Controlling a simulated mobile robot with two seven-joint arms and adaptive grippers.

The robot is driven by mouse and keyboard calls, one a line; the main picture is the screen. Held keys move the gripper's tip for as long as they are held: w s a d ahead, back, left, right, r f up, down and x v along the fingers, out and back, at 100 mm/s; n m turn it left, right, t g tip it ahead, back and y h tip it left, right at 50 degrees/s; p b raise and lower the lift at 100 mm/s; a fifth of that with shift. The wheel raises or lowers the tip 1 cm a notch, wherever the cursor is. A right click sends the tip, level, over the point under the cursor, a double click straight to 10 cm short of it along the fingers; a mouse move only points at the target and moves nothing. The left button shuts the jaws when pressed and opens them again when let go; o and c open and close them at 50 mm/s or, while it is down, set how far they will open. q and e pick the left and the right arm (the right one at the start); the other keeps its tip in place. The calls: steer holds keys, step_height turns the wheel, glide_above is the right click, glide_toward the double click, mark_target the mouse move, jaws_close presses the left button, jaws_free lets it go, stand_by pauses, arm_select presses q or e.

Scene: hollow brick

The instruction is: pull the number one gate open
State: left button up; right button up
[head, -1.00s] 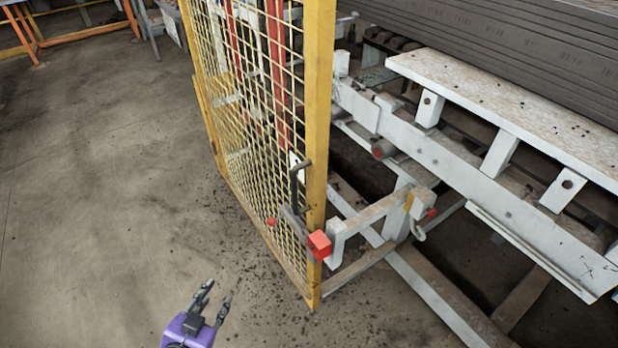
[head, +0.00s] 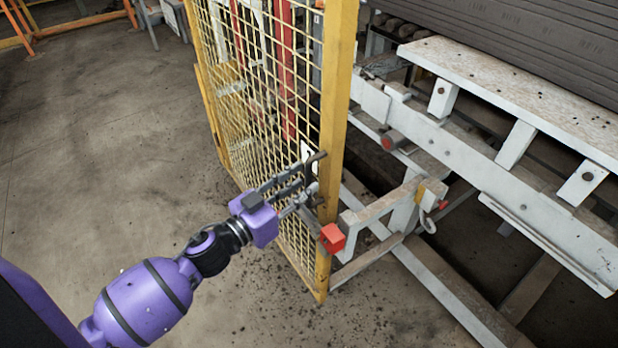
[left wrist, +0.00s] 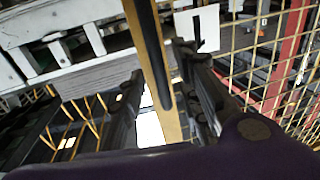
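The number one gate (head: 283,75) is a yellow mesh panel with a thick yellow end post (head: 337,100). Its white plate (head: 307,150) shows a black "1" in the left wrist view (left wrist: 197,29). A dark bar handle (left wrist: 154,60) runs along the post beside the plate; in the head view my fingers largely hide it. My left gripper (head: 322,172) is at the handle, its two fingers apart and pointing toward the post. I cannot tell whether they touch the handle. The gate stands against the white frame. My right gripper is not in view.
A red block (head: 332,238) sits low by the post, just below my left gripper. White metal framework (head: 470,160) and stacked grey slabs (head: 520,45) fill the right side. The concrete floor (head: 95,175) left of the gate is clear.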

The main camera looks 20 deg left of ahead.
arm_select(q)
steer(key=shift+x, duration=1.5)
steer(key=shift+s, duration=0.1)
jaws_close()
